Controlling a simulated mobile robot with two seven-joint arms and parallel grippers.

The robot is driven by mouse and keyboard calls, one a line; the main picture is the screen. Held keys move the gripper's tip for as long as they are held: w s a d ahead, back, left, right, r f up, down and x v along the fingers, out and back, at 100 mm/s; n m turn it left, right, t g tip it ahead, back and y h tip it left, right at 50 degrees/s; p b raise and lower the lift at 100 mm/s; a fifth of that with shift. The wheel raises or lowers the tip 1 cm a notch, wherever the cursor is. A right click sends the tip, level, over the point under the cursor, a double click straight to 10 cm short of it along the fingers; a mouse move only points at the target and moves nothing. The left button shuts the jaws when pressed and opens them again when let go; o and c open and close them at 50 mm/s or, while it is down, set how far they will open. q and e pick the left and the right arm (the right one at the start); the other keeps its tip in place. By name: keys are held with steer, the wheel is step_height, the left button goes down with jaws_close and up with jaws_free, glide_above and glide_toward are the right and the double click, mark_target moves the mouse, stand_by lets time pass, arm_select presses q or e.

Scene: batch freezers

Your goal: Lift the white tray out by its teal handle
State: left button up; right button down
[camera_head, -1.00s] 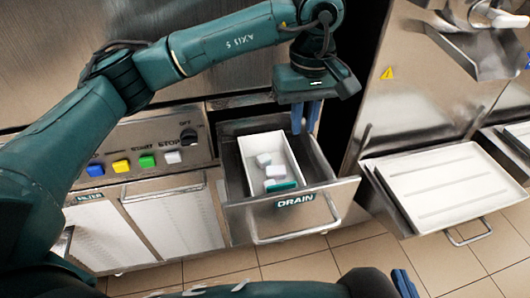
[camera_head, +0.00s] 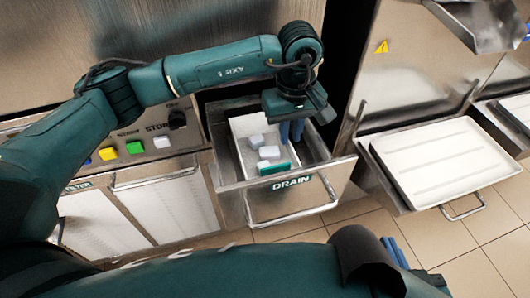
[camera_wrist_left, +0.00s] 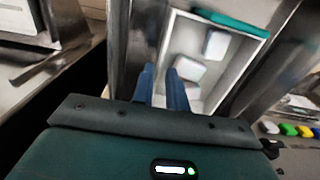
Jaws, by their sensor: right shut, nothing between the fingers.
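The white tray (camera_head: 240,137) lies in the open drawer marked DRAIN and holds several pale blocks (camera_head: 268,153). Its teal handle (camera_head: 274,168) is at the tray's near end, by the drawer front. The tray (camera_wrist_left: 236,75) and handle (camera_wrist_left: 230,24) also show in the left wrist view. My left gripper (camera_head: 291,131) points down over the right side of the tray, apart from the handle. Its blue fingers (camera_wrist_left: 162,80) stand apart with nothing visible between them; they hide part of the tray. My right gripper (camera_head: 398,252) is shut and empty at the lower right, partly hidden.
The steel drawer (camera_head: 320,180) surrounds the tray and has a bar handle in front. A white pan (camera_head: 440,160) sits on a shelf to the right. Coloured buttons (camera_head: 135,147) are on the panel at left. Tiled floor (camera_head: 445,240) is clear at lower right.

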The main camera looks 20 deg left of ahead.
arm_select(q)
step_height(320, 180, down, 2)
steer(key=shift+f, duration=0.25)
steer(key=shift+c, duration=0.5)
jaws_close()
steer(key=shift+r, duration=0.1)
